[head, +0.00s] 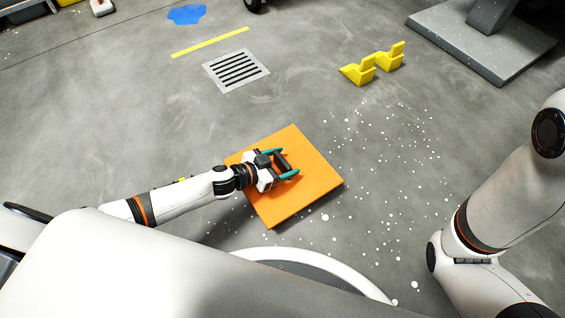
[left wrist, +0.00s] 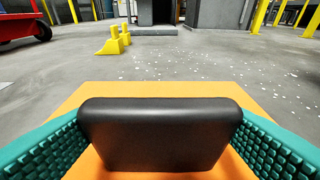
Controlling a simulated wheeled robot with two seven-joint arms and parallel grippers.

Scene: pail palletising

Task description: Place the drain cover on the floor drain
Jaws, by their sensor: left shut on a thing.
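The drain cover (head: 307,188) is a flat orange square plate with a dark handle (head: 283,161). My left gripper (head: 279,163) has its teal fingers on either side of the handle and is shut on it. In the left wrist view the black handle (left wrist: 160,132) fills the middle, with the orange plate (left wrist: 160,89) behind and below it. I cannot tell if the plate is clear of the floor. The floor drain (head: 236,71), a pale square with dark slots, lies uncovered farther ahead and left. My right arm shows at the right; its gripper is out of view.
White bits (head: 385,150) are scattered on the floor right of the cover. Two yellow wedge-shaped blocks (head: 372,66) stand right of the drain. A yellow line (head: 210,42) and a blue patch (head: 187,14) lie beyond it. The floor between cover and drain looks clear.

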